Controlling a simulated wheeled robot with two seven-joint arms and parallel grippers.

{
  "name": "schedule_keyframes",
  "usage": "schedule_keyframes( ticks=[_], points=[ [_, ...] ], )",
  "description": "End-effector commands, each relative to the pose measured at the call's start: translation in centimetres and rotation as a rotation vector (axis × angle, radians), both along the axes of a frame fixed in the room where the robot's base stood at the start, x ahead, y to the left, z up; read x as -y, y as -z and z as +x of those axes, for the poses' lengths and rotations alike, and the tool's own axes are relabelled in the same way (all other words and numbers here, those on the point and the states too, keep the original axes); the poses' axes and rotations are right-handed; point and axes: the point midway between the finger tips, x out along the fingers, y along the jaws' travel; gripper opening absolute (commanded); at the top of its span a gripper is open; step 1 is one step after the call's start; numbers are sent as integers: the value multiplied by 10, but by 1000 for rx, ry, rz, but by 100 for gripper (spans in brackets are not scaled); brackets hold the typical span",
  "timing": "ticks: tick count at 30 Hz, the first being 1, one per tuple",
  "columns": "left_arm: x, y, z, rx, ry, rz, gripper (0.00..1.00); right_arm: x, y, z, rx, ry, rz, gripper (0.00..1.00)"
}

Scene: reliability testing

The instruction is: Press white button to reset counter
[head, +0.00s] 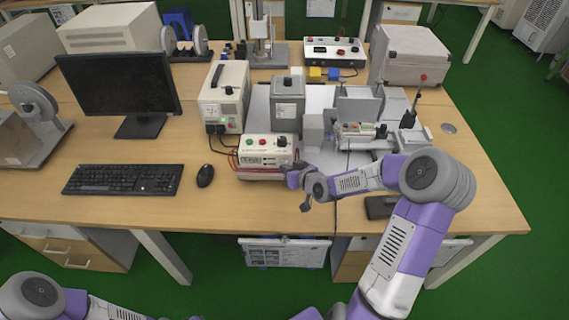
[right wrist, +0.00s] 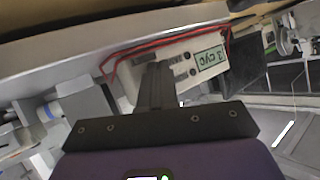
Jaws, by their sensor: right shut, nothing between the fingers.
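The counter box (head: 264,152) is a white control unit with red and green buttons on its sloped top, standing near the middle of the table. Its panel (right wrist: 178,72) shows upside down in the right wrist view, with a small display (right wrist: 208,58) reading "3 cyc". I cannot make out a white button in either view. My right gripper (head: 291,176) is at the front right corner of the box. In the right wrist view its shut fingers (right wrist: 156,72) overlap the panel beside the display, hiding part of it. I cannot tell whether they touch. My left gripper is not in view.
A power supply box (head: 224,98) stands behind the counter box. A grey test rig (head: 360,108) is at its right. Red wires (right wrist: 150,43) run along the box. A mouse (head: 205,176) and keyboard (head: 123,179) lie at the left.

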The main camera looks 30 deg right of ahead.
Motion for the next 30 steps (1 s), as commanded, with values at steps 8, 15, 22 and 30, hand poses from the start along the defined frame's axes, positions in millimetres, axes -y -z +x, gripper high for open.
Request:
schedule_keyframes(
  ticks=[8, 15, 22, 30],
  points=[
    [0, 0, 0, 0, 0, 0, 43, 2, 0, 3, 0, 0, 0, 0],
    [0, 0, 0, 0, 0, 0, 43, 2, 0, 3, 0, 0, 0, 0],
    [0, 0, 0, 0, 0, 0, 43, -2, 0, -3, -1, -1, -1, 0],
    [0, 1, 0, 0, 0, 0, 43, -7, 0, -11, 0, 1, 0, 0]
  ],
)
